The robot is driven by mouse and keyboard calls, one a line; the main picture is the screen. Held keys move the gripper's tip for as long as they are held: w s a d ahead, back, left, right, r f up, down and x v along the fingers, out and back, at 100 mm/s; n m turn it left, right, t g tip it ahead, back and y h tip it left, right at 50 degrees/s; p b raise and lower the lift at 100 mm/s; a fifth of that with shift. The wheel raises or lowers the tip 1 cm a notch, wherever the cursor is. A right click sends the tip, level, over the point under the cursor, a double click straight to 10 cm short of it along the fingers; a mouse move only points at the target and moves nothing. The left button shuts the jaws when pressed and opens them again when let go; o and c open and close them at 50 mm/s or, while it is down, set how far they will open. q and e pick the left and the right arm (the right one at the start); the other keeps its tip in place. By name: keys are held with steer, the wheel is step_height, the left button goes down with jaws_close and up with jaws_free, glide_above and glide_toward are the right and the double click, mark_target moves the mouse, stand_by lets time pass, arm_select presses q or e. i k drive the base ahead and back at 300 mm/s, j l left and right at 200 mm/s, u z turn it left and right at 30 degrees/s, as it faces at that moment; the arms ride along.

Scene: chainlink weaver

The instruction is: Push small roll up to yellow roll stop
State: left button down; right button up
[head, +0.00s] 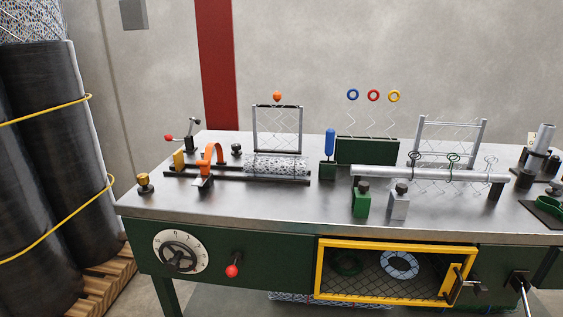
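The small roll (277,165) is a grey speckled mesh cylinder. It lies on its side on dark rails at the left half of the bench, towards the rails' right end. Neither of my grippers shows in the head view.
The metal bench top (260,208) is bare along its front. A wire frame (277,128) stands behind the roll. A blue-handled tool (329,143) and a green block (367,151) are to its right. A brass knob (145,182) sits at the left edge.

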mark_target(294, 167)
steer(key=i+j+z, duration=0.15)
steer(key=i+z, duration=0.15)
steer(key=i, duration=0.2)
steer(key=i+j+z, duration=0.3)
steer(key=i, duration=0.15)
